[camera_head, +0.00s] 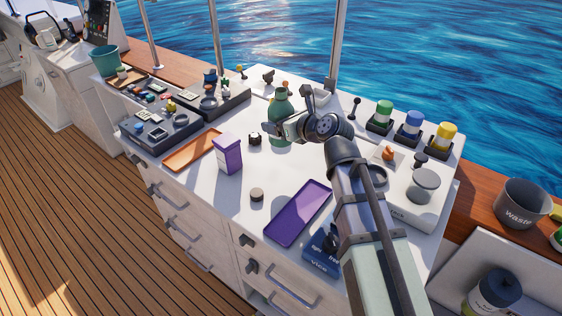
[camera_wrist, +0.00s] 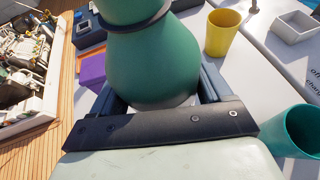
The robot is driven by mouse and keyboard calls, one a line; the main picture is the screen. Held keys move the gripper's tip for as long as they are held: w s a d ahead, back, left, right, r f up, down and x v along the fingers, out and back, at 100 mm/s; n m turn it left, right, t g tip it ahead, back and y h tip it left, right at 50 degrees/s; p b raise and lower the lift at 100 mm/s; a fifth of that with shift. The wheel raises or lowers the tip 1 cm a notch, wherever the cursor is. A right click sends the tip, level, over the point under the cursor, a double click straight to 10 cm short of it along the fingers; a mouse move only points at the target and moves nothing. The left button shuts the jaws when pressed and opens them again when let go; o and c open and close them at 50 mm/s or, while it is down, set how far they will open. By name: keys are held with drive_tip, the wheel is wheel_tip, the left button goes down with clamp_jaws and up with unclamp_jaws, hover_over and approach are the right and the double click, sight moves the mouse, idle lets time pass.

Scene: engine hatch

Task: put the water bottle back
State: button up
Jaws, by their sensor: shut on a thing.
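The green water bottle (camera_head: 279,122), with a dark ring around its neck, is upright or nearly so on the far side of the white counter. My gripper (camera_head: 289,127) is shut on it from the right. In the wrist view the bottle (camera_wrist: 152,62) fills the space between my fingers, with its lower body in the grip. Its top is out of frame there. I cannot tell whether its base touches the counter.
A purple box (camera_head: 228,155), an orange tray (camera_head: 193,151) and a purple tray (camera_head: 298,213) lie nearer on the counter (camera_head: 206,195). Green, blue and yellow-lidded jars (camera_head: 408,125) stand along the right back edge. The wrist view shows a yellow cup (camera_wrist: 223,32) and a teal cup (camera_wrist: 294,131).

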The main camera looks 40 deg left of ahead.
drive_tip(key=shift+f, duration=4.9)
drive_tip(key=shift+f, duration=0.15)
drive_tip(key=o, duration=1.2)
drive_tip(key=shift+r, duration=0.2)
drive_tip(key=v, duration=0.7)
drive_tip(key=shift+d+r, duration=0.1)
drive_tip(key=shift+d, duration=0.15)
